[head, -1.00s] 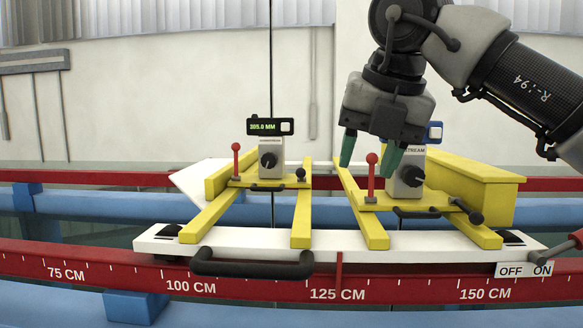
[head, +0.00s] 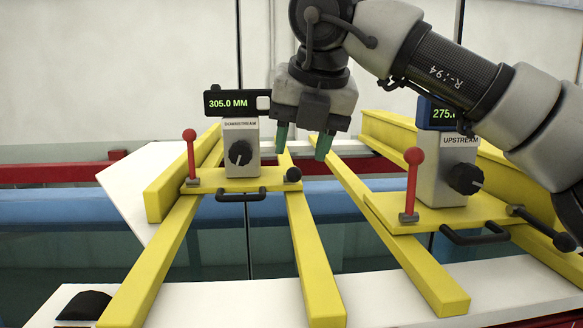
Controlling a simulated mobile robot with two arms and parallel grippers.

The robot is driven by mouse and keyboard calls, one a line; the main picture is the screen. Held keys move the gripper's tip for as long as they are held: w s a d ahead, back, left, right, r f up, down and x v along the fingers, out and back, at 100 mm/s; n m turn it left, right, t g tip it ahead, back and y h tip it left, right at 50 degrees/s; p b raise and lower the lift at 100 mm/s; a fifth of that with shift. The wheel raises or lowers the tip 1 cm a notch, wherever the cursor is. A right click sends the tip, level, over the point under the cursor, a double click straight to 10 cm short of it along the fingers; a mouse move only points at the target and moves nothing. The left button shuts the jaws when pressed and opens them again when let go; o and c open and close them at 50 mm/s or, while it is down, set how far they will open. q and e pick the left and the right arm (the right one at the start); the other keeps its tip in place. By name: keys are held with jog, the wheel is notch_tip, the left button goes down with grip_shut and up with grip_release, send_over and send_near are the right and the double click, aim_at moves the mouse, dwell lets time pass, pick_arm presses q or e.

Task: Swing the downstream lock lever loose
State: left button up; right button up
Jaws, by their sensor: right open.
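The downstream carriage (head: 215,180) is a yellow plate on yellow rails, with a grey housing labelled DOWNSTREAM (head: 240,136), a black dial and a 305.0 MM display (head: 229,103). A red ball-topped lever (head: 191,152) stands upright at its left end. A black ball knob (head: 292,174) is at its right end; any shaft behind the ball is hidden. No label marks either as the lock lever. My right gripper (head: 302,147) is open and empty, its green fingers pointing down above and behind the black knob, apparently apart from it. My left gripper is not in view.
The upstream carriage (head: 430,207) stands at the right with its own red lever (head: 411,182) and a black ball-ended lever (head: 538,226), under my right forearm. A black handle (head: 241,195) juts from the downstream plate's front. Glass and blue beams lie beneath.

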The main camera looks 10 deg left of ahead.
aim_at(293, 175)
jog(key=p+x, duration=0.1)
jog(key=x, duration=0.2)
jog(key=w+p+x, duration=0.1)
jog(key=x, duration=0.2)
jog(key=shift+a+r, duration=0.1)
jog(key=shift+s+f, duration=0.15)
jog(key=shift+f, duration=0.25)
jog(key=shift+a, duration=0.1)
jog(key=shift+c, duration=0.2)
jog(key=shift+c, duration=1.1)
grip_shut()
